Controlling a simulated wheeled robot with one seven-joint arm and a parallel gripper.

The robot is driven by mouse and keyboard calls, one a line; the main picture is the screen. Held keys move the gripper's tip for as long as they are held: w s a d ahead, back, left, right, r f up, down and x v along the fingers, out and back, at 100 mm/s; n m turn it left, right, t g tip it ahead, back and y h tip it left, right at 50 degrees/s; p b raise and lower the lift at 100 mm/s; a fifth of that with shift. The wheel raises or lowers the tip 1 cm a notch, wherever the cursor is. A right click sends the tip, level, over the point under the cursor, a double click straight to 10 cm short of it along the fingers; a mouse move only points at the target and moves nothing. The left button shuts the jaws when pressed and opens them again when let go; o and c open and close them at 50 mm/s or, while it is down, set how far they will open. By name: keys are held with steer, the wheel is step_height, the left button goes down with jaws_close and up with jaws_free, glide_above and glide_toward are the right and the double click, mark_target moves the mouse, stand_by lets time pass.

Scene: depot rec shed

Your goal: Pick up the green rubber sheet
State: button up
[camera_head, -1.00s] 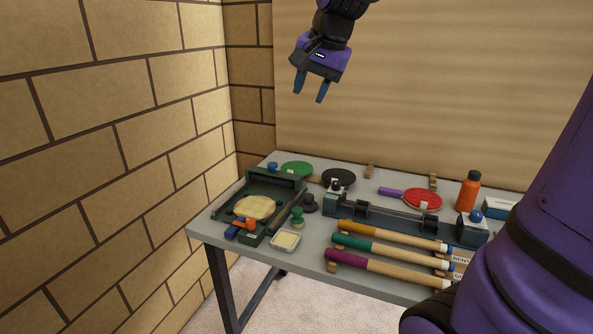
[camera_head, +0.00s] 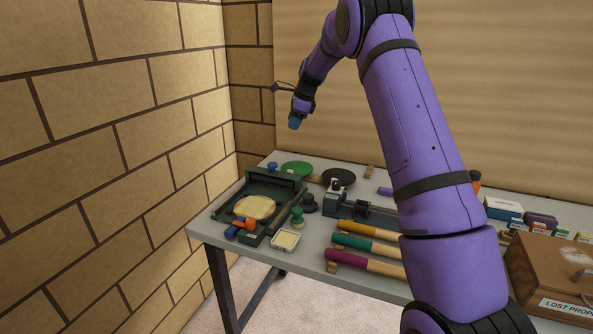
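A flat green disc (camera_head: 297,168), which looks like the green rubber sheet, lies at the back left of the grey table (camera_head: 215,229). It is beside a black round bat (camera_head: 338,176) and behind a dark green press-like tray (camera_head: 250,234). My gripper (camera_head: 293,124) hangs in the air above the back left of the table, over the disc in the picture and apart from it. Its blue fingers point down and are seen nearly edge-on, so their gap is hidden. Nothing shows held in it.
A blue knob (camera_head: 272,167) stands just left of the disc. A pale round piece (camera_head: 254,207) lies in the tray. Several coloured-handled cues (camera_head: 365,262) lie at the front. A brown box (camera_head: 555,270) is at right. A brick wall (camera_head: 110,130) rises on the left.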

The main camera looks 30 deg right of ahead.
steer(key=w+d+f+m, duration=0.3)
steer(key=f, duration=0.4)
steer(key=w+d+f+m, duration=0.2)
steer(key=w+d+f, duration=0.15)
steer(key=f, duration=0.35)
glide_above(290, 170)
steer(key=s+d, duration=0.1)
step_height(290, 170, down, 5)
steer(key=shift+s+d+x, duration=0.1)
steer(key=shift+s+x, duration=0.05)
steer(key=shift+x, duration=1.1)
steer(key=shift+s+d+x, duration=0.1)
steer(key=shift+x, duration=1.15)
steer(key=shift+f, duration=0.15)
jaws_close()
